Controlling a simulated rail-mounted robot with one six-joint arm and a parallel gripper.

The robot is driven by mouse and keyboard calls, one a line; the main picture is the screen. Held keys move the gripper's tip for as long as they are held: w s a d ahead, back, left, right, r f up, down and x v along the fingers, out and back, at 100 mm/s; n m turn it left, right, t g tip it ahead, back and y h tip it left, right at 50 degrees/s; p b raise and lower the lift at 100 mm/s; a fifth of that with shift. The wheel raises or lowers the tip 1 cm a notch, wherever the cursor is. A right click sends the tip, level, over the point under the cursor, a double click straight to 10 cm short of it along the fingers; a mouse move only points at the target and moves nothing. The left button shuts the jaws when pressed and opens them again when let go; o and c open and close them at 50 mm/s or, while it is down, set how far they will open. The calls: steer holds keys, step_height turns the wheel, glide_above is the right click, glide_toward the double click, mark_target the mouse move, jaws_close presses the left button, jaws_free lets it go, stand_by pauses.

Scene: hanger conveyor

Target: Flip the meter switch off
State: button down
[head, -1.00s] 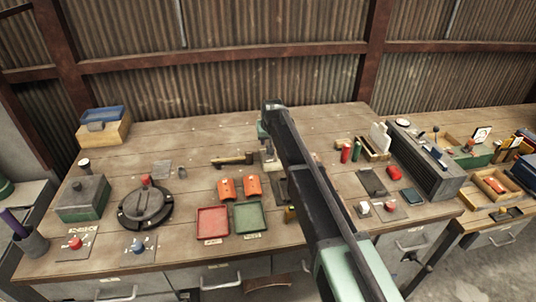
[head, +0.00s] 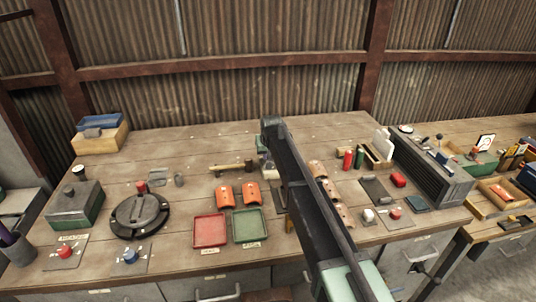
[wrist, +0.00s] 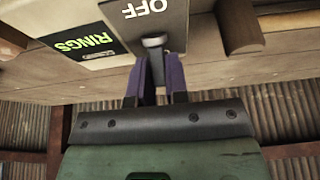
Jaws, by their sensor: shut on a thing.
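In the wrist view, my gripper (wrist: 155,88) has purple fingers closed around a small grey switch lever (wrist: 153,43). The lever stands on a dark grey plate (wrist: 172,22) marked OFF in white. My fingers come from below in the picture, and the lever's tip shows just beyond them. In the head view, my own arm covers the fingers and the switch. I cannot make out a meter beside the switch in the wrist view.
A label reading RINGS (wrist: 85,43) lies beside the plate. On the bench are a red tray (head: 209,230), a green tray (head: 248,225), a round black fixture (head: 140,215) and several orange pieces. A large ribbed grey box (head: 432,165) stands to the right of my arm.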

steer(key=shift+s, duration=0.15)
steer(key=t+b, duration=0.2)
steer(key=s+t+y+b, duration=0.1)
steer(key=t, duration=0.1)
steer(key=shift+s+d+f+b, duration=0.15)
steer(key=shift+d+b, duration=0.05)
steer(key=shift+b, duration=0.2)
steer(key=shift+s+d+t+y+b, duration=0.1)
steer(key=shift+s+t+y+b, duration=0.2)
steer(key=shift+t+b, duration=1.1)
steer(key=shift+r, duration=0.25)
steer(key=c, duration=1.1)
jaws_free()
